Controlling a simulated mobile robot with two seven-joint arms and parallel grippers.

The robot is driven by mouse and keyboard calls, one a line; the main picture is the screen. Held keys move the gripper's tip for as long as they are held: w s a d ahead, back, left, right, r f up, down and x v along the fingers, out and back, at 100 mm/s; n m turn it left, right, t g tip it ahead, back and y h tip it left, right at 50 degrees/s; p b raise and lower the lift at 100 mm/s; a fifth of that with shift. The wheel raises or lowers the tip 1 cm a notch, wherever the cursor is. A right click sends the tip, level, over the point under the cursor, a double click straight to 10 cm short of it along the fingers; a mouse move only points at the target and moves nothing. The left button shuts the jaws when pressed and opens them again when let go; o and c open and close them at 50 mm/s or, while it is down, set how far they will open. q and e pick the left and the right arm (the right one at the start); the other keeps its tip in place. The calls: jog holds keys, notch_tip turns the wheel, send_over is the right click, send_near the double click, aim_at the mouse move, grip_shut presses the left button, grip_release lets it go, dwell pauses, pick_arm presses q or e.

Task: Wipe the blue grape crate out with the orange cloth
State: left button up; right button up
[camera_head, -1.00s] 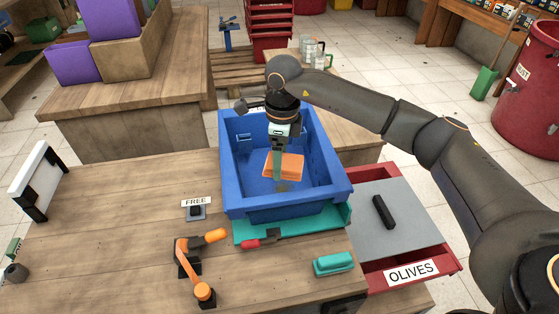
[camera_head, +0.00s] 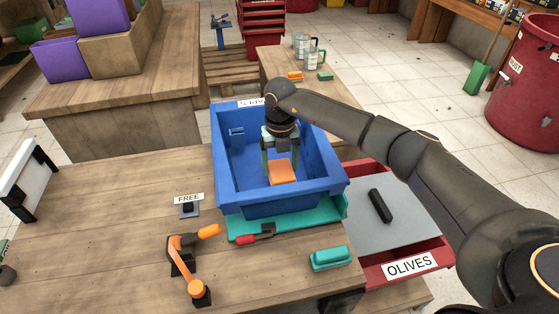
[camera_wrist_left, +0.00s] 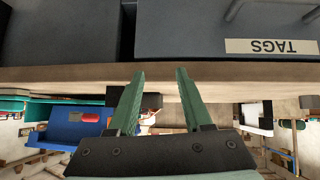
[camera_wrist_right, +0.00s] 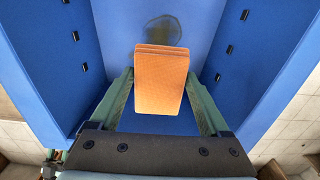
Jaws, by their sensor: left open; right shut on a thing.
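The blue crate (camera_head: 330,170) stands on the teal stand at the bench's right end. My right gripper (camera_head: 281,160) reaches down inside it, shut on the orange cloth (camera_head: 284,172), a folded pad. In the right wrist view the cloth (camera_wrist_right: 160,85) sits between the two green fingers. A dark round stain (camera_wrist_right: 162,28) shows on the crate floor just beyond the cloth. I cannot tell whether the cloth touches the floor. My left gripper (camera_wrist_left: 160,78) is open and empty, in front of dark drawers with an upside-down TAGS label (camera_wrist_left: 270,46); it is out of the head view.
On the bench are a FREE sign (camera_head: 188,200), an orange-handled clamp (camera_head: 185,262), a red-handled tool (camera_head: 253,236) and a teal brush or block (camera_head: 330,258). A red OLIVES crate (camera_head: 440,250) with a grey lid stands to the right. The bench's left middle is clear.

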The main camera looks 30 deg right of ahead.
notch_tip(320, 180, down, 4)
jog(key=b, duration=0.3)
jog(key=shift+f, duration=0.1)
jog(key=shift+f+b, duration=0.5)
jog(key=shift+b, duration=0.1)
pick_arm(q)
jog(key=shift+w+a+r+m+t+h, duration=0.1)
jog(key=shift+w+a+r+m+t, duration=0.1)
jog(key=shift+w+r+t, duration=0.75)
jog(key=shift+w+a+r+m+t+h, duration=0.1)
jog(key=shift+w+a+r+m+t, duration=0.1)
jog(key=shift+w+r+t, duration=0.75)
jog(key=shift+w+a+r+m+t+h, duration=0.15)
jog(key=shift+w+r+t, duration=0.35)
jog(key=shift+w+r, duration=0.85)
pick_arm(e)
jog(key=shift+f, duration=0.2)
pick_arm(q)
jog(key=shift+s+r, duration=0.15)
jog(key=shift+s, duration=0.2)
jog(key=shift+s+f, duration=0.15)
jog(key=shift+f, duration=0.15)
pick_arm(e)
jog(key=shift+f, duration=0.1)
pick_arm(q)
jog(key=shift+f+b, duration=0.45)
jog(key=shift+b, duration=0.35)
pick_arm(e)
jog(key=shift+f, duration=0.9)
